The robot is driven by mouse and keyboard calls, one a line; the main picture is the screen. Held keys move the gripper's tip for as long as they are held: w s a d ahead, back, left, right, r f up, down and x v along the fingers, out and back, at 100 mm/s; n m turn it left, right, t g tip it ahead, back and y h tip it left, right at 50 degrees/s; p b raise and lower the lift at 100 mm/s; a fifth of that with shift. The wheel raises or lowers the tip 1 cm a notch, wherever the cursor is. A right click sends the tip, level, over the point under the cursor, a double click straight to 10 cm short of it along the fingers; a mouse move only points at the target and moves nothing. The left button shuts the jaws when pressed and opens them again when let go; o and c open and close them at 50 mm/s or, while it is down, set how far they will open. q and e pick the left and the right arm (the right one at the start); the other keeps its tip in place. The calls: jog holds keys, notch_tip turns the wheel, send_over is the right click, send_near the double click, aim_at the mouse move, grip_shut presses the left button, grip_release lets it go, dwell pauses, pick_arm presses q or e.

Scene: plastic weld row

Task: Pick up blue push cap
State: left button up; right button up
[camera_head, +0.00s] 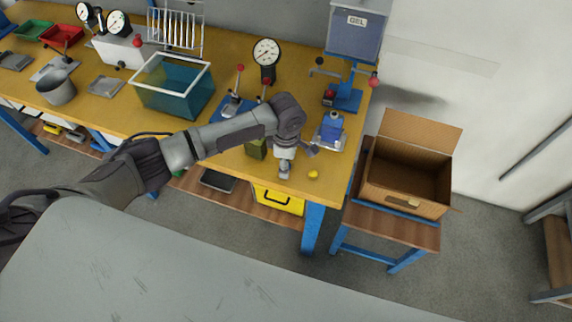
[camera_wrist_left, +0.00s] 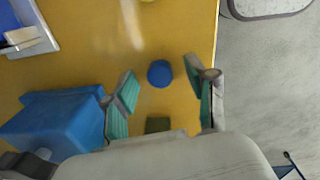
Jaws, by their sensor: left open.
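The blue push cap (camera_wrist_left: 160,73) is a small round blue piece on the yellow table, seen in the left wrist view. It lies between the spread fingers of my left gripper (camera_wrist_left: 162,88), with clear gaps on both sides, so neither finger touches it. In the head view my left gripper (camera_head: 294,163) hangs over the front right part of the table, and I cannot make out the blue cap there. My right gripper is not in view.
A yellow cap (camera_head: 313,174) lies near the table's front edge. A dark green block (camera_head: 255,148) sits left of the gripper. A tray with a blue part (camera_head: 331,126) stands behind it. A blue fixture (camera_wrist_left: 55,120) is beside the left finger. An open cardboard box (camera_head: 408,175) stands right.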

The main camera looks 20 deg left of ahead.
pick_arm(q)
jog(key=c, duration=0.8)
